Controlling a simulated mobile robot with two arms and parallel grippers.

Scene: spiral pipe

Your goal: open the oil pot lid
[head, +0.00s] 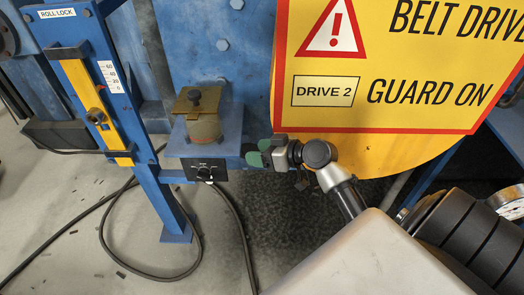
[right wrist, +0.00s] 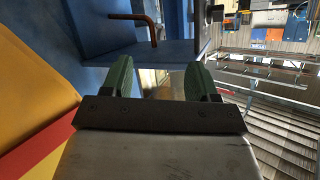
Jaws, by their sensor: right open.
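The oil pot (head: 205,128) is a short, dull brass-brown cup on a blue bracket in the head view. My left gripper is not in view.
The yellow belt guard (head: 400,110) stands close to the right of my gripper. A black switch panel (head: 204,172) is on the bracket below the pot. A blue post with a yellow roll lock slide (head: 92,105) stands left. Black cables (head: 103,225) lie on the floor.

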